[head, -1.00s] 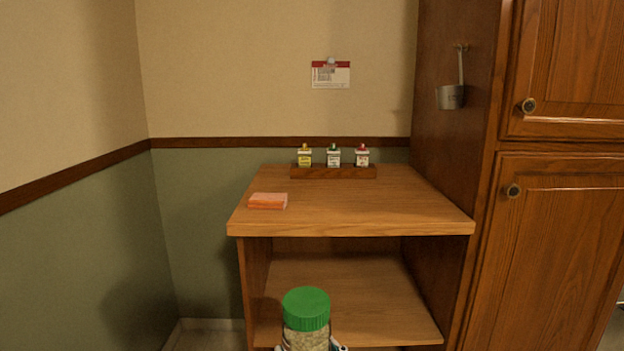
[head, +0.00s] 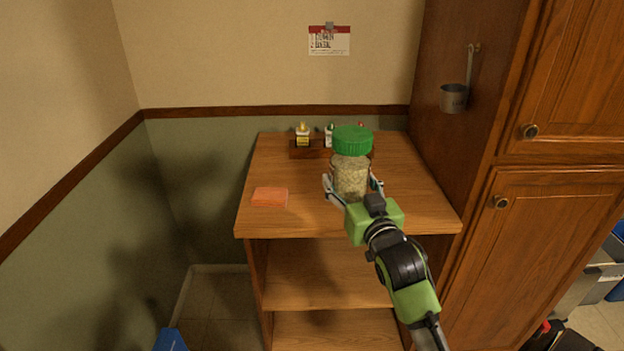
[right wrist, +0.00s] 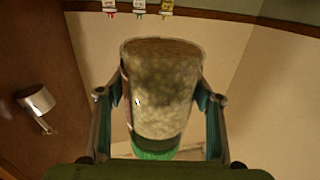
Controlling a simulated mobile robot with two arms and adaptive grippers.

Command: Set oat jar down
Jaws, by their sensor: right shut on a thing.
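The oat jar (head: 351,176) is a clear jar of pale oats with a green lid. My right gripper (head: 353,187) is shut on its sides, and the jar looks upright. In the head view it appears over the wooden counter top (head: 300,217); I cannot tell whether its base touches the wood. In the right wrist view the jar (right wrist: 160,90) fills the middle between both fingers, with its green lid at the bottom of the picture. My left gripper is not in view.
An orange sponge-like block (head: 270,197) lies on the counter's left. A wooden rack (head: 308,151) with small bottles stands at the back, partly hidden by the jar. A tall cabinet (head: 440,150) borders the right.

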